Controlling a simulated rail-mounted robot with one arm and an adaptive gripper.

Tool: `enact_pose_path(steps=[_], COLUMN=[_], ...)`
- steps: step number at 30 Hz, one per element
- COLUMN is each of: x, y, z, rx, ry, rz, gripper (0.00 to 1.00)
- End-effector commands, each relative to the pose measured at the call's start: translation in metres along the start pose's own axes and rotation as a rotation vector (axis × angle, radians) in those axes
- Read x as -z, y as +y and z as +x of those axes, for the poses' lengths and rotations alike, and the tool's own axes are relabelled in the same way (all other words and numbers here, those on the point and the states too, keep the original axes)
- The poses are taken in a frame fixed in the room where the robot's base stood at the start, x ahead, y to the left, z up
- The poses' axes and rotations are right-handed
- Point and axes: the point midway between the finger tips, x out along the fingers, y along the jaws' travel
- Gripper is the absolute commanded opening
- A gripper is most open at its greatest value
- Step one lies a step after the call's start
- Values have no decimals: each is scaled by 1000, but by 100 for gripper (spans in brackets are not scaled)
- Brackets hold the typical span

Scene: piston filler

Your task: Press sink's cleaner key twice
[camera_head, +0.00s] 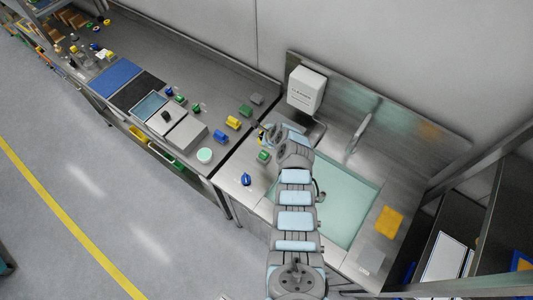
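The white cleaner dispenser (306,90) hangs on the steel backsplash above the counter, left of the sink. Its front carries dark lettering; I cannot make out a separate key on it. The sink (345,205) has a pale green basin and a steel tap (360,133) at its back. My arm reaches up from the bottom of the view over the sink's left side. My gripper (268,133) is at the arm's far end, below and left of the dispenser and apart from it in the picture. Its fingers are small and partly hidden, so their opening is unclear.
Near my gripper are a green part (263,156) and a blue item (246,179) on the counter. Yellow parts (233,122), a grey box (187,134) and a round pale container (204,155) stand left. A yellow cloth (389,221) lies right of the basin.

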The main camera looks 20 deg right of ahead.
Motion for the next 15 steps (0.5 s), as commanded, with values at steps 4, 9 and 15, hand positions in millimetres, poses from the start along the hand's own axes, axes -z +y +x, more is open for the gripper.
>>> enact_pose_path(steps=[4, 9, 15], x=[2, 7, 16], y=[1, 6, 15], z=[3, 12, 28], rx=[0, 0, 0], ry=[0, 0, 1], rz=[0, 0, 0], gripper=[0, 0, 0])
